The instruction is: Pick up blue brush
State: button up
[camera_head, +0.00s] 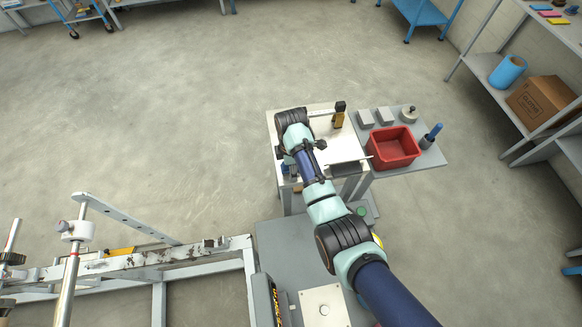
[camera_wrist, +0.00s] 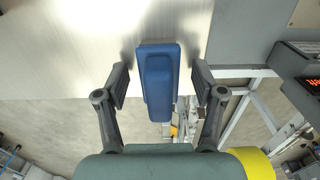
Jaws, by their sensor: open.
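The blue brush (camera_wrist: 158,80) shows in the wrist view as a blue block with a raised narrower part. It lies at the edge of a pale table top (camera_wrist: 60,60) and reaches past that edge. My gripper (camera_wrist: 160,84) is open, with one dark finger on each side of the brush and a visible gap on both sides. I cannot tell how far above the brush the fingertips are. In the head view my arm covers much of the white table (camera_head: 345,130), and my gripper cannot be made out clearly there.
A red bin (camera_head: 393,147) stands on a grey side table to the right, with grey blocks (camera_head: 365,118) behind it and a blue-topped item (camera_head: 433,131) beside it. A metal frame (camera_head: 150,262) is at lower left.

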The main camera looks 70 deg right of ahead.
jog(key=shift+c, duration=0.2)
jog(key=c, duration=1.2)
notch_tip(320, 180, up, 20)
jog(key=p, duration=1)
